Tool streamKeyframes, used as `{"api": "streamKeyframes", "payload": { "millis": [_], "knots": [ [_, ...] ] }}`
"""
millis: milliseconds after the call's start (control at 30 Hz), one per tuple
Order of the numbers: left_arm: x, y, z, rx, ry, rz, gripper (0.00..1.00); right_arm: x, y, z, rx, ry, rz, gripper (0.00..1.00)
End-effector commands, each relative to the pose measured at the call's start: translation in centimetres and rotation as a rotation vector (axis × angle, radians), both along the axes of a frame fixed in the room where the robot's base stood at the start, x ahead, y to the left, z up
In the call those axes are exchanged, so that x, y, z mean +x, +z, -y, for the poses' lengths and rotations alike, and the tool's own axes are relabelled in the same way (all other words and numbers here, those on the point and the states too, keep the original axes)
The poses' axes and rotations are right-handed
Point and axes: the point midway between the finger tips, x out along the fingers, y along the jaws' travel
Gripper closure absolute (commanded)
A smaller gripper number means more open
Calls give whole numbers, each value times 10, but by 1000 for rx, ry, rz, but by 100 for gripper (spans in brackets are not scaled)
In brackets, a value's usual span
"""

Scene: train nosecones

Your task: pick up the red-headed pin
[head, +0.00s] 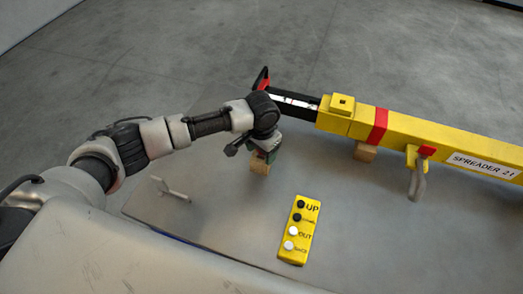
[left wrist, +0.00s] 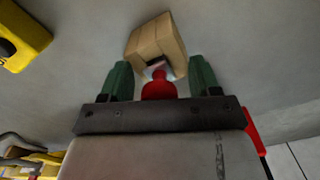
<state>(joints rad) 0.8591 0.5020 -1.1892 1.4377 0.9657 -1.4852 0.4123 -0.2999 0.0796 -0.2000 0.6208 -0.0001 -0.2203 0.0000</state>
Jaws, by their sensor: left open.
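The red head of the pin (left wrist: 158,88) shows in the left wrist view between the two green fingers of my left gripper (left wrist: 160,68). A short pale part shows beyond the head, at a notch in a wooden block (left wrist: 156,40); the rest of the pin is hidden. My left gripper is open, with a finger on either side of the head; I cannot tell whether either touches it. In the head view my left gripper (head: 268,152) points down just above the wooden block (head: 260,167), and a bit of red shows there.
A yellow spreader beam (head: 440,150) with a black end runs to the right on the grey table, partly on another wooden block (head: 365,152). A yellow button panel (head: 299,230) lies in front.

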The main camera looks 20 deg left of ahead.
Motion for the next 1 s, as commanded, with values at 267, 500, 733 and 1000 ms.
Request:
{"api": "streamKeyframes", "payload": {
  "millis": [267,500,733,1000],
  "knots": [
    [0,0,0,0,0,0,61,0,0,2,-2,1,0,42],
    [0,0,0,0,0,0,89,0,0,2,-2,1,0,42],
    [0,5,0,-1,0,2,89,0,-1,2,-2,1,0,42],
    [1,52,1,-2,-1,5,89,0,-6,1,-2,1,0,42]
  ]
}}
